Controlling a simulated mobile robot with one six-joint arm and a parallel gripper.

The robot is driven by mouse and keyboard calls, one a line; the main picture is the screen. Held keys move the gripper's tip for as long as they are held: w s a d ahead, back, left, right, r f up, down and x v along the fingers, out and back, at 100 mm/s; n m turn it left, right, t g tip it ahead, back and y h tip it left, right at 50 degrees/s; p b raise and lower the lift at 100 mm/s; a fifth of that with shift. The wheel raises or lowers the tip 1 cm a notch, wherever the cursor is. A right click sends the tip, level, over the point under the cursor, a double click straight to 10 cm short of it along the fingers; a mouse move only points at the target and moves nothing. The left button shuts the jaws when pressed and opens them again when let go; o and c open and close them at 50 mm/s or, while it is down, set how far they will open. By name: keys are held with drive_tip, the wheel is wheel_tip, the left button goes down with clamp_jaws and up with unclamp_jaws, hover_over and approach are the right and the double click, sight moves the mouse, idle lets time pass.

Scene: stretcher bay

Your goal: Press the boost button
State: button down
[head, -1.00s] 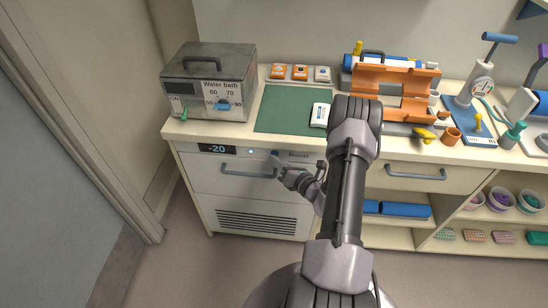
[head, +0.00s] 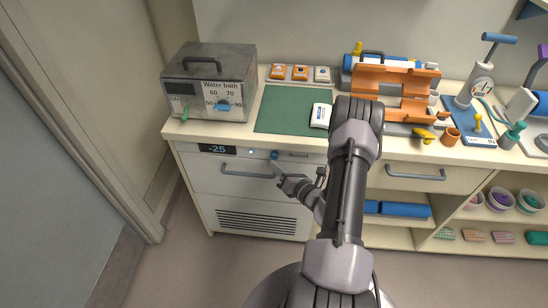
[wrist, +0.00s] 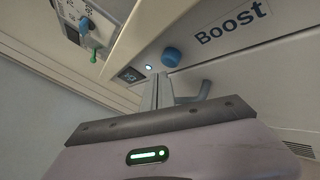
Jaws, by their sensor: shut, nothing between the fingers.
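The blue round boost button (head: 274,154) is on the front panel of the white freezer unit (head: 262,201), beside the "Boost" label. In the wrist view the boost button (wrist: 172,57) shows whole, just beyond the fingertips. My gripper (head: 275,164) is shut and empty, just below and in front of the button. In the wrist view a gap appears between the closed fingertips (wrist: 162,76) and the button. The display (head: 216,149) reads -25, and a small light (head: 251,152) beside it is lit.
A grey drawer handle (head: 248,174) sticks out just below the button, close to my gripper. The counter edge overhangs above the panel. A water bath (head: 208,80) and a green mat (head: 281,110) are on the counter. The floor at left is clear.

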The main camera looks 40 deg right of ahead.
drive_tip(key=s+a, duration=0.3)
drive_tip(key=shift+s+a, duration=0.1)
drive_tip(key=shift+a, duration=0.3)
idle(0.6)
drive_tip(key=w+a+r+n+g+y, duration=0.2)
drive_tip(key=a+r+n+g+y, duration=0.1)
drive_tip(key=a+r+n+y, duration=0.6)
drive_tip(key=w+a+r+n+g+y, duration=0.2)
drive_tip(key=a+r+n+y, duration=0.2)
drive_tip(key=a+r+n, duration=0.5)
drive_tip(key=s+a+r+n+g+h, duration=0.2)
drive_tip(key=s+a+r+n+g, duration=0.25)
drive_tip(key=s+a+n, duration=0.3)
drive_tip(key=s+a+r+n+g+h, duration=0.2)
drive_tip(key=s+a+r+n+g, duration=0.2)
drive_tip(key=s+a+n+g, duration=0.25)
drive_tip(key=s+d+r+n+t+h, duration=0.2)
drive_tip(key=s+r+n+t+h, duration=0.3)
drive_tip(key=n, duration=0.2)
drive_tip(key=shift+s+d+n+h, duration=0.25)
drive_tip(key=shift+n+h, duration=0.15)
